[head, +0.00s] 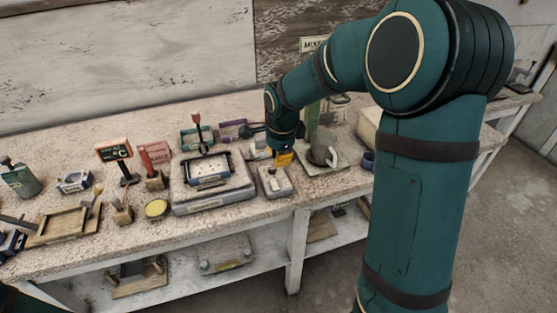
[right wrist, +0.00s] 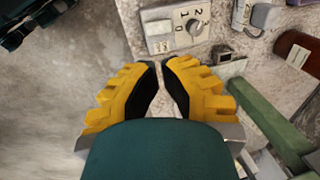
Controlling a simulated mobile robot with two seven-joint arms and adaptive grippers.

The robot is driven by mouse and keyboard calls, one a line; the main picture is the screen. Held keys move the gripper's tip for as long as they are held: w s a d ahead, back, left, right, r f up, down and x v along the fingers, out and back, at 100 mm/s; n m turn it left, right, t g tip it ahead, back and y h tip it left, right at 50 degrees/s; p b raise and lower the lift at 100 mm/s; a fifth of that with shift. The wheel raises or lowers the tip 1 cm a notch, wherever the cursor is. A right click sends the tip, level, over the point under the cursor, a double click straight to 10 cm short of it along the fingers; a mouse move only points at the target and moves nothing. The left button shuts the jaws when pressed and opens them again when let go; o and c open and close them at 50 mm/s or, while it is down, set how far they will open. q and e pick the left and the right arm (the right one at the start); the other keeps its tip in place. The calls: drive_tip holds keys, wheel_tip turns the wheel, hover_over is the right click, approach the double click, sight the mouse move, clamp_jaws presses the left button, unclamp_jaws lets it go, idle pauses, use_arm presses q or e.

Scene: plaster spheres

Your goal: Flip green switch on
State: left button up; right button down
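I cannot make out a green switch in either view. A small grey-white box (head: 275,182) stands near the front edge of the workbench. In the right wrist view a pale box with a numbered dial (right wrist: 178,25) lies just beyond my fingertips; it appears to be the same box. My right gripper (head: 284,158) has yellow fingers and is over the bench beside this box. In the right wrist view the right gripper (right wrist: 159,66) has its fingertips nearly together, with nothing seen between them. My left gripper is out of view.
A green post (head: 313,120) stands close behind my right gripper. A lower shelf holds more items.

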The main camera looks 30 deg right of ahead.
sight(276, 183)
drive_tip(key=f+b, duration=0.1)
drive_tip(key=f, duration=0.2)
drive_tip(key=w+f+b, duration=0.1)
drive_tip(key=f, duration=0.3)
drive_tip(key=w+f+b, duration=0.1)
drive_tip(key=f, duration=0.3)
drive_tip(key=shift+d+f, duration=0.1)
drive_tip(key=shift+d, duration=0.2)
